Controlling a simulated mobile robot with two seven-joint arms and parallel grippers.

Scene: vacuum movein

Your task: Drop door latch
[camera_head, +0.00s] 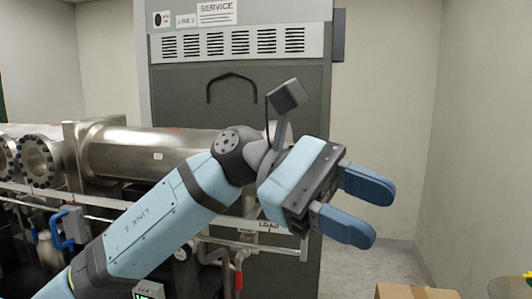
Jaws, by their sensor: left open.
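My left gripper (380,214) is in the right half of the head view, its two blue fingers apart and nothing between them. Its arm reaches in from the lower left, in front of the steel chamber tube (150,153). A label reading LOAD (268,226) shows partly below the gripper's wrist. I cannot make out a door latch for certain; the arm and gripper hide the right end of the tube. A blue handle (70,229) hangs on the rail at the left. My right gripper is not in view.
A grey service cabinet (180,90) with a black handle stands behind the tube. A bolted steel flange (38,160) is at the far left. A cardboard box (415,292) is at the bottom right.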

